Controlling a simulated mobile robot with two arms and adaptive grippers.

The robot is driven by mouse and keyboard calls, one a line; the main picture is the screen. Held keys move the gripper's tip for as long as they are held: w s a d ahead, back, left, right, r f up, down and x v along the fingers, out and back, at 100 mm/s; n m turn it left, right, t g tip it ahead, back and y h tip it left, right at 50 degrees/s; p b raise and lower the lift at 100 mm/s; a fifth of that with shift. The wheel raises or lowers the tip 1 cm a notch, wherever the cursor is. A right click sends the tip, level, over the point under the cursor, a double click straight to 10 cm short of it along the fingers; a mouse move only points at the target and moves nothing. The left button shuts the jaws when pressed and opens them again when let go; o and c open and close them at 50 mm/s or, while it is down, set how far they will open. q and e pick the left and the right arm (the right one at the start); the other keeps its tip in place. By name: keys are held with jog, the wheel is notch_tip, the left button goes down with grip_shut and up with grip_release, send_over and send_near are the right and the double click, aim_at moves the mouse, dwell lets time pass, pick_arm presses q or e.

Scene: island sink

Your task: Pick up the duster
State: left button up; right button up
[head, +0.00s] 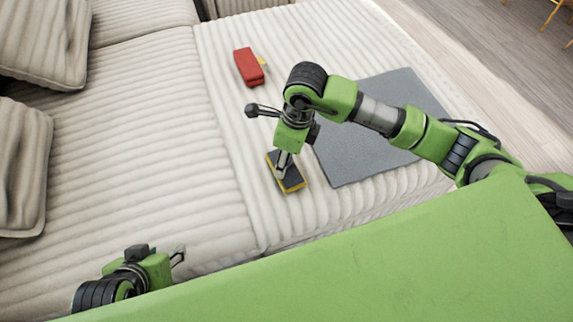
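A block with a dark top and yellow edges, which looks like the duster (292,181), lies on the ribbed cream sofa seat. My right gripper (283,168) points down at it from above, its fingertips over the dark top. I cannot tell whether the fingers touch the block or how far apart they are. My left gripper (179,256) is low at the left, over the front of the sofa, away from the block. Its fingers look apart with nothing between them.
A red block (248,67) with a small yellow part lies farther back on the seat. A flat grey mat (365,150) lies right of the duster, partly under my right arm. Cushions (42,40) stand at the left. The seat's left part is clear.

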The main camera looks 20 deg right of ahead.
pick_arm(q)
jog(key=shift+w+d+r, duration=0.1)
jog(key=shift+w+d, duration=0.15)
jog(key=shift+w, duration=0.25)
pick_arm(e)
jog(key=shift+f, duration=0.25)
jog(key=c, duration=1.2)
jog(key=shift+c, duration=0.2)
pick_arm(q)
jog(key=shift+s, duration=0.1)
pick_arm(e)
jog(key=shift+r, duration=0.1)
